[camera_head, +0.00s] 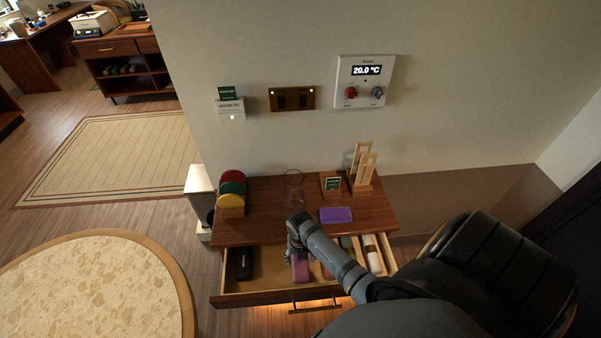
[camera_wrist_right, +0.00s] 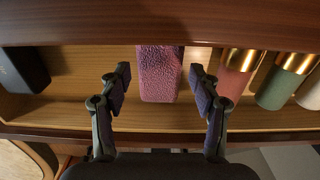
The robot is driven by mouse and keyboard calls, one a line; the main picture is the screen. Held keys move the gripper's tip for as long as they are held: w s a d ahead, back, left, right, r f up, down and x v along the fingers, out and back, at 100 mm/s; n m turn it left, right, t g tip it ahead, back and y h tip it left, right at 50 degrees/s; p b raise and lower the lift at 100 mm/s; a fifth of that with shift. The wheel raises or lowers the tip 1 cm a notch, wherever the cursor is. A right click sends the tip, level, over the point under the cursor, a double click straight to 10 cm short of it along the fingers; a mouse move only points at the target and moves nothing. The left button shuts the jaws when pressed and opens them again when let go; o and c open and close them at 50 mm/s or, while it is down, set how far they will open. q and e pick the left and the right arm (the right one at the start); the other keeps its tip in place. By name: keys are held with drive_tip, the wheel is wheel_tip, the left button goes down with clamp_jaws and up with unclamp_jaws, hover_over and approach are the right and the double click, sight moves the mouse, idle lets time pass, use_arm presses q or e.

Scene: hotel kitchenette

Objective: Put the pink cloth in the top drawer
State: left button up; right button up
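The pink cloth (camera_head: 300,268) lies in the open top drawer (camera_head: 262,298), near the middle; it also shows in the right wrist view (camera_wrist_right: 160,75), a folded, fuzzy block. My right gripper (camera_head: 298,250) is over the drawer, at the cloth. In the right wrist view my right gripper (camera_wrist_right: 160,88) is open, with one finger on each side of the cloth and gaps between. The fingers do not touch it. The arm hides part of the drawer in the head view. My left gripper is not in view.
The drawer also holds a black case (camera_head: 243,263) at left and several gold-capped bottles (camera_wrist_right: 240,72) at right. On the cabinet top stand a disc rack (camera_head: 231,190), a glass (camera_head: 293,190), a purple block (camera_head: 335,215) and a wooden stand (camera_head: 362,172). A round table (camera_head: 90,290) is at left.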

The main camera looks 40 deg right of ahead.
sight(301, 262)
drive_tip(key=shift+o, duration=0.8)
drive_tip(key=shift+r, duration=0.25)
wheel_tip(301, 262, up, 13)
drive_tip(key=shift+f, duration=0.15)
